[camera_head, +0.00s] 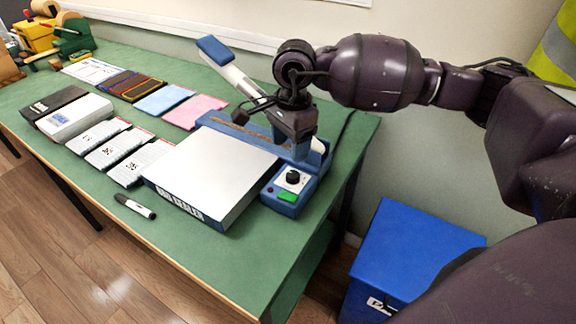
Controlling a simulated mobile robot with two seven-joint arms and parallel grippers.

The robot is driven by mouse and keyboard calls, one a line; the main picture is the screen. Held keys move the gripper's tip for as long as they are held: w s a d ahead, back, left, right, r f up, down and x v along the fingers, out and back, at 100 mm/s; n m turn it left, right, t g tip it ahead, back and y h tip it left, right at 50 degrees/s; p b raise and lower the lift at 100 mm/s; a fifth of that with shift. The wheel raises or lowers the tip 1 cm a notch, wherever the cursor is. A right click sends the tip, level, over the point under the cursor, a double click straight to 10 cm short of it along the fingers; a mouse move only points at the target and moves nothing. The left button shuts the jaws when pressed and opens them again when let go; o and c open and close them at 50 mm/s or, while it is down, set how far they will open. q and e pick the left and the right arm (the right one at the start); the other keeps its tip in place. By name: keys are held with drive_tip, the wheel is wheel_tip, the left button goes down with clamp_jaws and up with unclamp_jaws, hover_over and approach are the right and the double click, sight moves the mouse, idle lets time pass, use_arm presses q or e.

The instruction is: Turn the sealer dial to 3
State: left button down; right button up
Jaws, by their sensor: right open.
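The blue sealer (313,184) stands near the right end of the green table. Its black dial (292,176) sits on a white plate at the near right end, above a green button (288,197). The dial's setting is too small to read. The sealer's white lever with a blue grip (215,50) is raised. My right gripper (272,134) is open above the sealer, behind and apart from the dial, with nothing seen between its fingers. It hides part of the sealer body. My left gripper is out of view.
A large white-topped box (212,168) stands directly left of the dial. White cartons (138,162), pink and blue pads (195,111) and a marker (134,206) lie farther left. A blue bin (410,250) is on the floor at right. The table's front right corner is clear.

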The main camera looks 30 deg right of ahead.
sight(293, 174)
drive_tip(key=shift+h, duration=0.4)
drive_tip(key=f, duration=0.2)
drive_tip(key=d+f, duration=0.1)
drive_tip(key=f, duration=0.5)
drive_tip(key=shift+w+d+b, duration=0.2)
drive_tip(key=shift+w+b, duration=0.15)
drive_tip(key=shift+w, duration=0.05)
drive_tip(key=shift+f, duration=0.95)
drive_tip(key=shift+c, duration=0.3)
drive_tip(key=c, duration=0.8)
drive_tip(key=shift+c, duration=0.2)
